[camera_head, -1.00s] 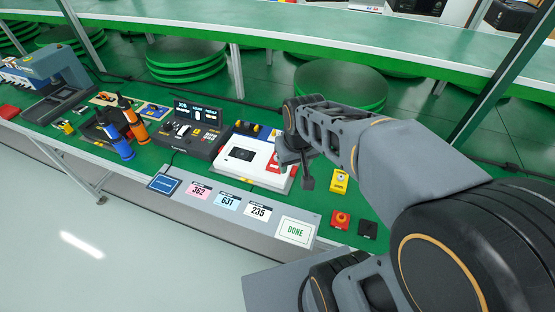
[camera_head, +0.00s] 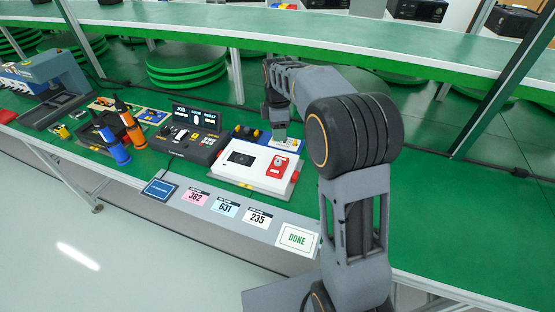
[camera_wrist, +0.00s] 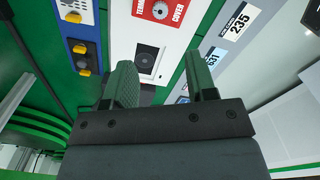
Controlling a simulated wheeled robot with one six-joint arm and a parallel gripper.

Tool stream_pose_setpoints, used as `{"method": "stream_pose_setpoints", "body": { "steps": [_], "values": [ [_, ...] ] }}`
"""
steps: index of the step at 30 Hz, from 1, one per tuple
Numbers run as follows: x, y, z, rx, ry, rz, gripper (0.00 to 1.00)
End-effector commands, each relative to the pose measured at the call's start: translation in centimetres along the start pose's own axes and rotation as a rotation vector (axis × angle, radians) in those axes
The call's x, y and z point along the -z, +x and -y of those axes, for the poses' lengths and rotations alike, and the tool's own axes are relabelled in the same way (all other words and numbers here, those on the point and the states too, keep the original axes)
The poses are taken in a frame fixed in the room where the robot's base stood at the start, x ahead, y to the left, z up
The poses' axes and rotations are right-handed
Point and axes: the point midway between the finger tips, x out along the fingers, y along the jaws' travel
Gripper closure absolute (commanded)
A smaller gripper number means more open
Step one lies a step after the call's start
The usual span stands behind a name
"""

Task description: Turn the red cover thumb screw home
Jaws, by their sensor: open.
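The red terminal cover (camera_head: 279,167) is on the right part of a white device (camera_head: 246,176). In the wrist view the red cover (camera_wrist: 163,12) shows at the top edge, with a round pale thumb screw (camera_wrist: 160,10) in it. How far the screw is turned in cannot be told. My gripper (camera_head: 280,130) hangs behind the device, near its back right corner, apart from the cover. In the wrist view my gripper (camera_wrist: 159,64) has its green-padded fingers spread with nothing between them.
A blue block with yellow knobs (camera_wrist: 80,42) stands beside the device. A black job console (camera_head: 190,140) and orange and blue handled tools (camera_head: 131,126) are to the left. A sloped front panel (camera_head: 230,208) holds number cards and a DONE plate (camera_head: 297,237).

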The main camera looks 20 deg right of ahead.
Motion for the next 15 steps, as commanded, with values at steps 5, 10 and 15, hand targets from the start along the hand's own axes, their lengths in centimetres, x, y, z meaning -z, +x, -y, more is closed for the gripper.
{"method": "stream_pose_setpoints", "body": {
  "steps": [5, 10, 15],
  "values": [
    [0.0, 2.7, 0.1, 0.005, -0.007, 0.001, 0.48],
    [0.0, 6.0, 0.1, 0.005, -0.006, 0.001, 0.48],
    [0.0, 9.1, 0.1, 0.004, -0.005, 0.001, 0.48]
  ]
}}
